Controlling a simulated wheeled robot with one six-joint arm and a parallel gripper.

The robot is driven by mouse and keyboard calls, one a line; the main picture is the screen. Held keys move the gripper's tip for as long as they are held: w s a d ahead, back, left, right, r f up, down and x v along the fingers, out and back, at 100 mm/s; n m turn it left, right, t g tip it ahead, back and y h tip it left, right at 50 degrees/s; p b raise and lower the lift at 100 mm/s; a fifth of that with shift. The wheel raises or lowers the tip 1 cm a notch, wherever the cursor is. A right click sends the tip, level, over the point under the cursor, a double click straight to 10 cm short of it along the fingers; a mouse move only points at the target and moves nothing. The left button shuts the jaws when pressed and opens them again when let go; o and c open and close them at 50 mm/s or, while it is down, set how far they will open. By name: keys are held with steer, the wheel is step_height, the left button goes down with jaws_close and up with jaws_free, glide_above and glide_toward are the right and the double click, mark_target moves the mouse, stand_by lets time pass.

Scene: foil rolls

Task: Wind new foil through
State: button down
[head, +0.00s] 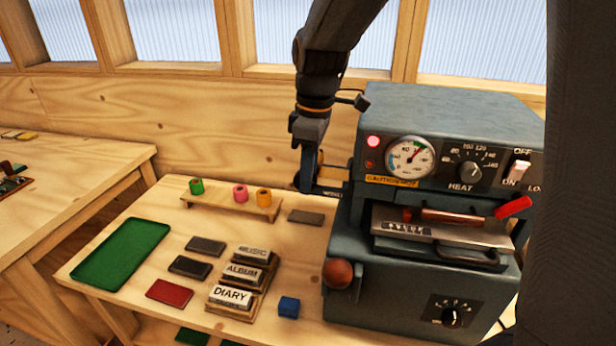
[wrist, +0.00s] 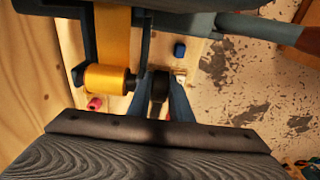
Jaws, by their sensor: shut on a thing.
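In the wrist view a gold foil roll (wrist: 107,80) sits on a spindle, with a gold foil strip (wrist: 113,35) running up from it to the grey press. My gripper (wrist: 160,78) is beside the roll, its blue fingers shut on a dark round knob (wrist: 160,90) that looks in line with the spindle. In the head view my gripper (head: 308,172) is at the left side of the grey foil press (head: 440,110), its fingertips poorly seen. Green (head: 196,186), pink (head: 240,193) and yellow (head: 263,196) rolls stand on a wooden rack (head: 222,207).
The press has a lit red lamp (head: 373,141), a gauge (head: 410,157) and a red-brown ball handle (head: 338,273). Left of it lie DIARY, ALBUM and MUSIC blocks (head: 231,297), a blue block (head: 289,307), a red booklet (head: 170,292), dark booklets (head: 189,266) and a green tray (head: 120,253).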

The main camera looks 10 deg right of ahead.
stand_by(0.4)
steer(key=c, duration=1.6)
jaws_free()
steer(key=shift+r, duration=0.1)
steer(key=shift+s+d+r+b, duration=0.15)
steer(key=shift+r+b, duration=0.25)
steer(key=shift+r, duration=0.85)
steer(key=shift+s+d+r+b, duration=0.15)
steer(key=shift+r+b, duration=0.25)
steer(key=shift+r, duration=0.9)
steer(key=shift+d+r+b, duration=0.2)
steer(key=shift+r+b, duration=0.2)
steer(key=shift+r, duration=0.85)
steer(key=shift+c, duration=0.4)
